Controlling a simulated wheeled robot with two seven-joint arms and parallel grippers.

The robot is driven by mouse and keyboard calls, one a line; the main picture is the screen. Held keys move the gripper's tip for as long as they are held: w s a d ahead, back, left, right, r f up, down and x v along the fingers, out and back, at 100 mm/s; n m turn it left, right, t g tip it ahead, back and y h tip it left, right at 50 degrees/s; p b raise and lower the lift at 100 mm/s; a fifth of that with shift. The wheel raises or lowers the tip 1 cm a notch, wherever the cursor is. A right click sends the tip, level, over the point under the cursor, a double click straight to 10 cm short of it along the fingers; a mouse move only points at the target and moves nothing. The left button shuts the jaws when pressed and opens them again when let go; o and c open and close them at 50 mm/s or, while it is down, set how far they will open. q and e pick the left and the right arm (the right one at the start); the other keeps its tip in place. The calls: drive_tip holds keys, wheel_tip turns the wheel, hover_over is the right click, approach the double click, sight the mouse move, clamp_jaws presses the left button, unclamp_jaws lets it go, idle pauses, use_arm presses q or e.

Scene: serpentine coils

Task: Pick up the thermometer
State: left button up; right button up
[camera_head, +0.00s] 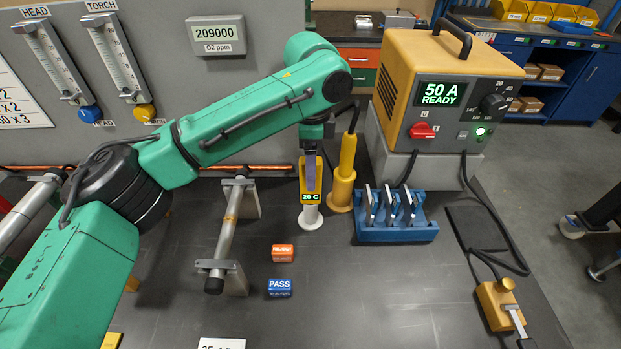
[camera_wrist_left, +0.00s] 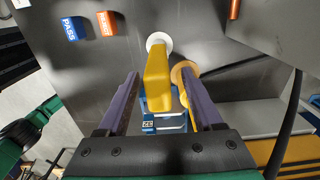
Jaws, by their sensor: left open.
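The thermometer (camera_head: 311,199) is a yellow handheld unit with a small display reading 20 C. It stands upright on a round white base (camera_head: 311,219) on the dark bench. My left gripper (camera_head: 311,160) is above and around its upper part, with a purple finger in front of it in the head view. In the left wrist view the thermometer (camera_wrist_left: 157,78) lies between the two open purple fingers of my left gripper (camera_wrist_left: 160,74), with a gap visible on the left side. Contact on the right side is hard to judge. My right gripper is not in view.
A yellow torch holder (camera_head: 342,180) stands close right of the thermometer. A blue rack (camera_head: 398,233) and the yellow power unit (camera_head: 450,80) are further right. A pipe on supports (camera_head: 229,225) is at left. REJECT (camera_head: 282,252) and PASS (camera_head: 279,287) blocks lie in front.

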sight(311, 193)
use_arm(q)
wheel_tip(311, 193, down, 4)
drive_tip(key=shift+s+f+p, duration=0.15)
drive_tip(key=shift+f+p, duration=0.05)
drive_tip(key=shift+p, duration=0.3)
clamp_jaws()
drive_tip(key=shift+r, duration=0.2)
